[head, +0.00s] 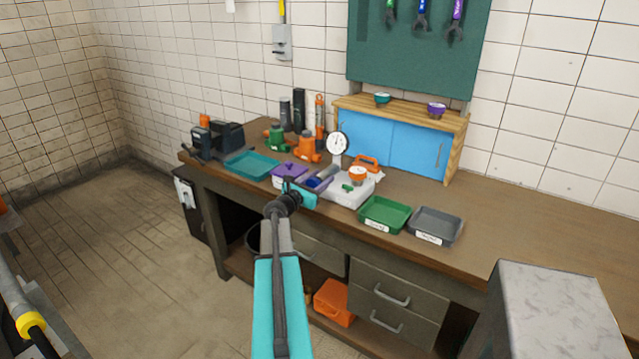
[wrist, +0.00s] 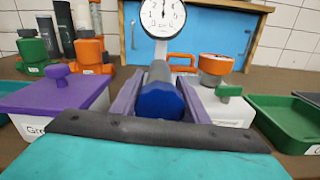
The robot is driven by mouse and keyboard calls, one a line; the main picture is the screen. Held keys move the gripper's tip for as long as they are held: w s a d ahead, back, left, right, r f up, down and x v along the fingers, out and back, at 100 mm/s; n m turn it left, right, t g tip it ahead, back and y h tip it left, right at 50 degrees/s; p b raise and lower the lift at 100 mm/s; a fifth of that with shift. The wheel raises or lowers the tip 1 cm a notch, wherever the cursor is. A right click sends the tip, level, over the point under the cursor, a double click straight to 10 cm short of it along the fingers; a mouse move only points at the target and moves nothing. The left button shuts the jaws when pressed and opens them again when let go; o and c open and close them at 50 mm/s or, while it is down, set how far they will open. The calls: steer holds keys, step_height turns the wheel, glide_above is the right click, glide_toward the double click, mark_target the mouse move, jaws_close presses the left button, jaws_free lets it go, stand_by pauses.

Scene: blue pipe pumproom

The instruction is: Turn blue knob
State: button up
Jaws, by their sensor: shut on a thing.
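The blue knob (wrist: 160,101) sits at the near end of a grey cylinder (wrist: 159,72), facing me in the wrist view. My gripper (wrist: 160,90) has a purple finger on each side of the knob and is shut on it. In the head view my gripper (head: 318,180) reaches over the workbench to the knob (head: 313,183), which my fingers partly hide. A round white dial gauge (head: 337,144) stands behind the cylinder; its needle points about straight up. The cylinder lies at a white base (head: 349,196).
A purple-lidded box (head: 289,171) and a teal tray (head: 251,165) lie left of my gripper. A green tray (head: 385,214) and a grey tray (head: 436,224) lie right. Orange and green valve parts (head: 307,147) and a blue cabinet (head: 415,147) stand behind.

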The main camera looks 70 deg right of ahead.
steer(key=shift+w, duration=0.15)
steer(key=o, duration=1.1)
steer(key=shift+c, duration=0.2)
steer(key=shift+a, duration=0.1)
steer(key=b+v, duration=0.3)
steer(key=v, duration=1)
steer(key=shift+a, duration=0.3)
steer(key=shift+w, duration=0.1)
